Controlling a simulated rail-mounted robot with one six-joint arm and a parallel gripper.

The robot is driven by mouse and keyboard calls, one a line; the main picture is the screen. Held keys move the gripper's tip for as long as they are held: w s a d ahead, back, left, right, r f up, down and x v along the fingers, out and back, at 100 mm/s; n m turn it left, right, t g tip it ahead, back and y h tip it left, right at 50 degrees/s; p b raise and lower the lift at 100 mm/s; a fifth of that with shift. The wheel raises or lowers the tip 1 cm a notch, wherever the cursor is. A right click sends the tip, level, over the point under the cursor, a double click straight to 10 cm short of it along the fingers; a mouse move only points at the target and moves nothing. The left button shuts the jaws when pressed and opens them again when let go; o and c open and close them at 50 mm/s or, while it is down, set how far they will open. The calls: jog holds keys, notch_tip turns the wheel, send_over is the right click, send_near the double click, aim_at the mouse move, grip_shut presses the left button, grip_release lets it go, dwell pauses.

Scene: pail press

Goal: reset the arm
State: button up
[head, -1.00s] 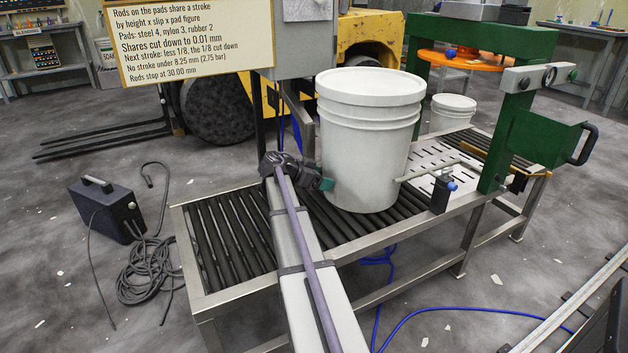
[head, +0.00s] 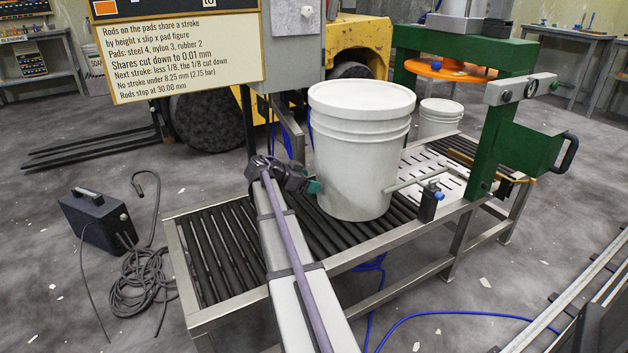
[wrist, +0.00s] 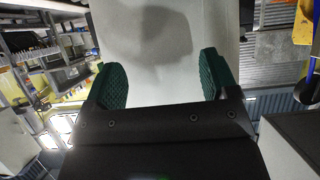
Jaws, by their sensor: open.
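My gripper (head: 313,187) is at the left side of the large white lidded pail (head: 362,150), which stands upright on the roller conveyor. In the wrist view my gripper (wrist: 165,80) has its two green pads spread wide apart. The pail's pale wall (wrist: 165,35) fills the space ahead of and between the pads, with a dark shadow on it. The pads look very near the pail; whether one touches it I cannot tell. My arm reaches in from the bottom of the head view, over the conveyor's near rail.
The roller conveyor (head: 216,262) leads right to a slotted plate (head: 432,171) under the green press frame (head: 486,150). A smaller white pail (head: 438,118) stands behind. A rod on a blue-knobbed post (head: 430,200) reaches toward the large pail. A black case (head: 97,220) with coiled cable lies on the floor.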

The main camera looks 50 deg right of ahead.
jog(key=shift+p+v, duration=0.3)
jog(key=shift+v, duration=0.9)
jog(key=shift+w+d+r, duration=0.1)
jog(key=shift+r, duration=0.05)
